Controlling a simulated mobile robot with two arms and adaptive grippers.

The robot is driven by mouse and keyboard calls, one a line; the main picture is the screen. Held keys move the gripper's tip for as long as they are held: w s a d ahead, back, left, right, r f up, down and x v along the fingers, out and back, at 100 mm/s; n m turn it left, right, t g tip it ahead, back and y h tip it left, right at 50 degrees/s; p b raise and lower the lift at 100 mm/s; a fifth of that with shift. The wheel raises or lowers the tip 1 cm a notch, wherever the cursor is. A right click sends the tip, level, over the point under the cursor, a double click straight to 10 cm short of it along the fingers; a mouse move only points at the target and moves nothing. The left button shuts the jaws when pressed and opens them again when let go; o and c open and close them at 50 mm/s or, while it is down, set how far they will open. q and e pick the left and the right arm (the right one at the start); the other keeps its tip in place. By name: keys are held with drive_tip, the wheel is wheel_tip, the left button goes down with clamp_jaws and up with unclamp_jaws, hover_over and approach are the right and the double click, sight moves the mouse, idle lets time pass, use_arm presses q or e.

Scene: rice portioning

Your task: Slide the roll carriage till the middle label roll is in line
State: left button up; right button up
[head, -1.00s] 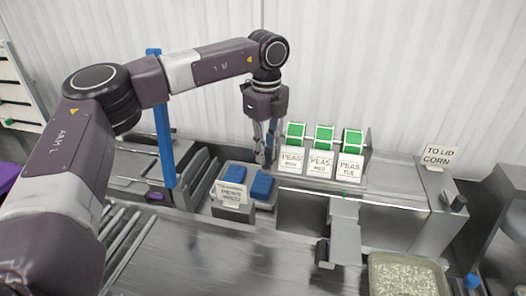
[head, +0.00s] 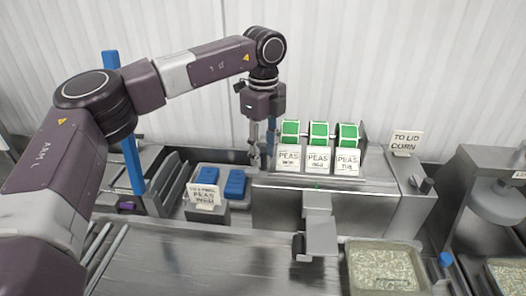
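The roll carriage (head: 262,178) carries three green-and-white label rolls in a row. The left roll (head: 290,131) stands above a card reading PEAS MON, the middle label roll (head: 319,132) above PEAS WED, and the right roll (head: 348,134) above PEAS TUE. The middle roll looks in line with a small green mark (head: 318,186) and the grey metal piece (head: 318,204) below it. My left gripper (head: 258,160) points down at the carriage's left end, close to or touching it. The small view of its fingers does not show whether they hold anything. My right gripper is not in view.
Two blue blocks (head: 235,184) lie in a tray behind a PEAS WED sign (head: 203,194). A tray of rice-like grains (head: 384,268) stands at lower right. A TO LID CORN sign (head: 406,142) stands right of the rolls. The steel surface (head: 215,262) in front is clear.

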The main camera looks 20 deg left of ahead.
use_arm(q)
wheel_tip(320, 180, up, 12)
idle(0.6)
idle(0.4)
